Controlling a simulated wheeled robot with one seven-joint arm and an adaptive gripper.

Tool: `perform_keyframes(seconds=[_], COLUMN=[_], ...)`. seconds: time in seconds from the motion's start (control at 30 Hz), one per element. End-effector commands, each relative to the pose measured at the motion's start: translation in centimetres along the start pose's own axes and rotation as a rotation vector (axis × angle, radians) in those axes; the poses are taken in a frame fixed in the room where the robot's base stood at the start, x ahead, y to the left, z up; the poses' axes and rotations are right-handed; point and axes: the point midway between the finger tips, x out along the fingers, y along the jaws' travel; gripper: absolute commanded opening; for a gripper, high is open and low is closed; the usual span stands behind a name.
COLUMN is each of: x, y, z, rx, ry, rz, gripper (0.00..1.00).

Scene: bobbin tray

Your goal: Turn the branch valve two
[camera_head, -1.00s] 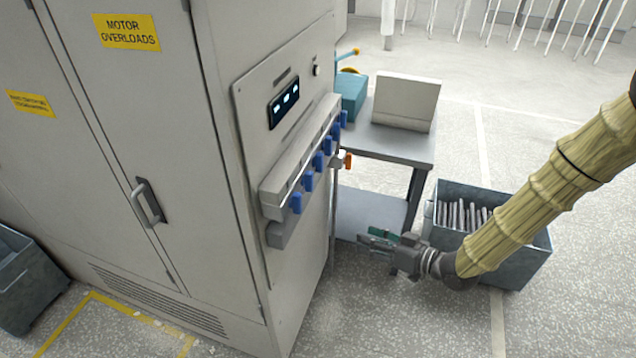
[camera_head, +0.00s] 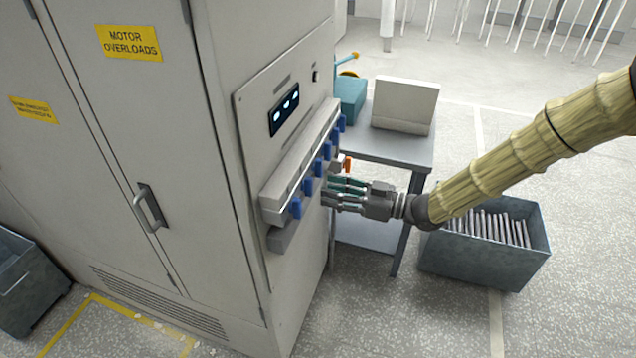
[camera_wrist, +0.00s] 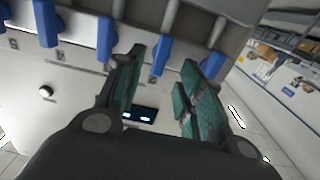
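A row of several blue valve handles hangs from the grey manifold (camera_head: 290,175) on the cabinet's side. In the head view, the handle second from the near end (camera_head: 308,187) is just left of my gripper (camera_head: 328,192), whose fingers point at the row. My gripper is open and empty. In the wrist view, one blue handle (camera_wrist: 161,55) appears between the spread green-padded fingertips of my gripper (camera_wrist: 160,75); contact cannot be told. Another blue handle (camera_wrist: 105,38) is left of the fingers, and one more (camera_wrist: 212,65) is at the right finger.
A display panel (camera_head: 284,107) sits above the manifold. An orange-red handle (camera_head: 347,163) is close behind my gripper. A grey table (camera_head: 400,150) stands behind, and a bin of rods (camera_head: 480,265) is below my arm. Open floor lies in front.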

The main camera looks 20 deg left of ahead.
Motion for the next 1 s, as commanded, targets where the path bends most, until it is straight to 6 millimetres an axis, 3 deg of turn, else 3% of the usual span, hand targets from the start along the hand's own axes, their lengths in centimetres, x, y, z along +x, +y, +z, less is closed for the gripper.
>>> perform_keyframes(seconds=[0.3,0.7,0.73,0.93,1.0], x=[3.7,4.3,4.3,4.3,4.3], y=[0.1,0.1,0.1,0.1,0.1], z=[-0.1,0.0,0.0,0.0,0.0], rx=[0.001,0.0,0.0,0.0,0.0], ry=[0.0,0.0,0.0,0.0,0.0], rz=[0.002,0.002,0.002,0.002,0.002], gripper=[0.38,0.38,0.36,0.0,0.0])
